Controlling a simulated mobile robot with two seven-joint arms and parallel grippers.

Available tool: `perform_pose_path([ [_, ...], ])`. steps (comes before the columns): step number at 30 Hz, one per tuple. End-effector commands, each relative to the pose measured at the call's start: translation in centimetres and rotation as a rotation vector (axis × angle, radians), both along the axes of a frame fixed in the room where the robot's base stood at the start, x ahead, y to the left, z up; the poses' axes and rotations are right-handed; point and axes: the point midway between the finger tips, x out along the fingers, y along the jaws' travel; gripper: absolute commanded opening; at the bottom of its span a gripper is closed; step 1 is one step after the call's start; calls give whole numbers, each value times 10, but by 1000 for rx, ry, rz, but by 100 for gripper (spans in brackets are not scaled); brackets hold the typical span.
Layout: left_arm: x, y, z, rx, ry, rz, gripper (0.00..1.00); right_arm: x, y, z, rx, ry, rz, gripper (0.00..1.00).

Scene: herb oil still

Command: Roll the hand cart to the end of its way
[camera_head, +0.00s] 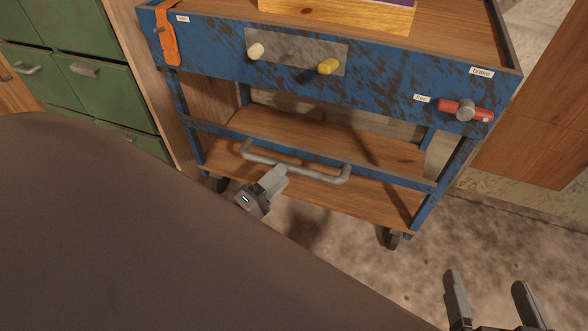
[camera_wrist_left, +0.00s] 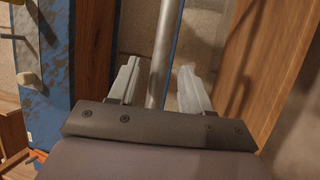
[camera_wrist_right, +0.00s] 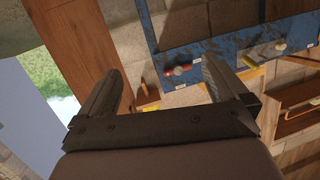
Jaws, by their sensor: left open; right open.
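The hand cart (camera_head: 215,45) is blue, scuffed metal with wooden shelves and dark castors, in the upper middle of the head view. Its grey bar handle (camera_head: 318,175) sits low on the near side. My left gripper (camera_head: 279,172) is open at the handle's left part. In the left wrist view the handle (camera_wrist_left: 167,45) runs between the two open fingers, with gaps visible beside it. A red lever with a grey knob (camera_head: 465,110) is on the cart's front right, between labels "free" and "brake". My right gripper (camera_head: 487,278) is open and empty, low at the right, apart from the cart.
Green drawers (camera_head: 88,85) stand left of the cart. A wooden panel (camera_head: 540,130) stands to the right. The cart front carries a cream knob (camera_head: 256,51), a yellow knob (camera_head: 328,67) and an orange strap (camera_head: 168,40). Bare floor (camera_head: 340,265) shows in front.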

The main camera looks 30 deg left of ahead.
Motion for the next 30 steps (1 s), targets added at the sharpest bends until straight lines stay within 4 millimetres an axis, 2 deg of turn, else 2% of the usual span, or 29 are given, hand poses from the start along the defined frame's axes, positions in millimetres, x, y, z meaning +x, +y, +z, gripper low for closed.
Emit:
perform_pose_path([
  [3,20,-3,2,1,-3,0,48,-2,-3,-2,-18,-24,-4,100],
  [9,40,-7,6,2,-1,0,48,-3,-6,0,-41,-57,-11,100],
  [19,44,-8,8,2,2,1,48,-3,-7,3,-46,-67,-13,100],
  [23,44,-8,8,2,2,1,6,-3,-7,3,-46,-67,-13,100],
  [24,44,-8,8,2,2,1,0,-3,-7,3,-46,-67,-13,100],
  [30,43,-8,8,2,2,1,0,-3,-7,3,-44,-65,-13,100],
])
